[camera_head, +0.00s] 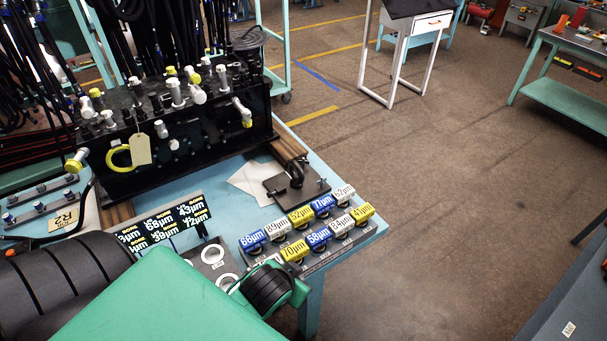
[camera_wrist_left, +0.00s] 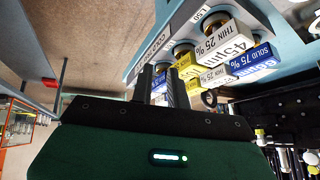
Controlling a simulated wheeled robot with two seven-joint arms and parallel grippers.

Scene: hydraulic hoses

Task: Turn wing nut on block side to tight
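The black manifold block (camera_head: 180,130) stands on the blue table in the head view, with several white and yellow-capped fittings. A beige tag (camera_head: 140,149) and a yellow ring (camera_head: 118,157) are on its front face. I cannot pick out the wing nut with certainty. A small black plate with an upright post (camera_head: 297,186) lies to the block's right. My left gripper (camera_wrist_left: 163,78) shows in the left wrist view, its two dark fingers slightly apart with nothing visible between them. It points toward the labelled row. Its fingers are not clear in the head view. My right gripper is not in view.
A rack of blue, white and yellow labelled pieces (camera_head: 308,229) stands at the table's front right corner. A dark sign board (camera_head: 165,224) stands left of it. White paper (camera_head: 256,182) lies behind. Black hoses (camera_head: 150,30) hang at the back. The floor to the right (camera_head: 450,150) is largely clear.

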